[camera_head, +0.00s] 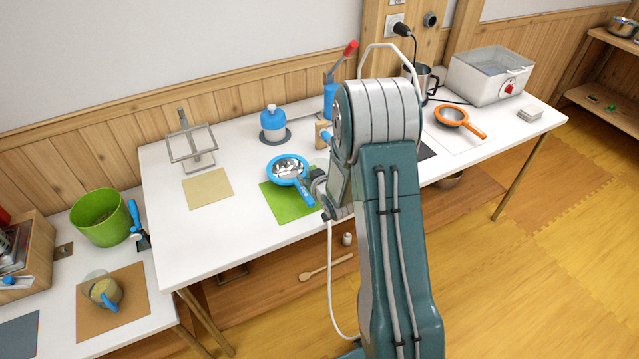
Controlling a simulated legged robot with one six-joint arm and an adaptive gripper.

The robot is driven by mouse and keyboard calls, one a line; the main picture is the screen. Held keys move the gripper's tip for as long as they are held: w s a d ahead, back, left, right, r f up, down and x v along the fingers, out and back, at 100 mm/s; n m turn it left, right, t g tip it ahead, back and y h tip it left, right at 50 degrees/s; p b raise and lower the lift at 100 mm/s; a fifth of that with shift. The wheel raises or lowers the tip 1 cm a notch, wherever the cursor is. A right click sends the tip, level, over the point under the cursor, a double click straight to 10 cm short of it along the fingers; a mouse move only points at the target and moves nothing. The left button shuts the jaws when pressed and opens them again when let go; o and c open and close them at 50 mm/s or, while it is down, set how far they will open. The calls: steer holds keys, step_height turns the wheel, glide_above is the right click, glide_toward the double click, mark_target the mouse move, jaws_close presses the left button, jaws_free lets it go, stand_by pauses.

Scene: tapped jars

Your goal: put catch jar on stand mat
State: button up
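A glass jar with a blue handle (104,294), holding something yellowish, stands on the brown mat (125,318) at the lower left; it looks like the catch jar. A tan mat (208,189) lies bare on the white table in front of a metal frame stand (192,146); it looks like the stand mat. My gripper (316,190) is above the white table by a green mat (290,207), close to the handle of a blue-rimmed pan or strainer (288,168). My arm hides most of the gripper, so its fingers and any contact with the handle cannot be made out.
A blue pot (273,123) and a red-handled press (338,80) stand at the back. The white table's left front (190,245) is clear.

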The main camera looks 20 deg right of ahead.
steer(key=shift+w+d+f, duration=0.2)
steer(key=shift+w+d, duration=0.05)
steer(key=shift+w, duration=0.1)
steer(key=shift+a, duration=0.1)
jaws_close()
steer(key=shift+r, duration=0.1)
steer(key=shift+r, duration=0.3)
step_height(320, 180, up, 2)
steer(key=shift+r, duration=0.2)
steer(key=w+r+v, duration=0.1)
steer(key=r+v, duration=0.2)
steer(key=v, duration=1.3)
steer(key=shift+a+r, duration=0.3)
steer(key=shift+r, duration=0.05)
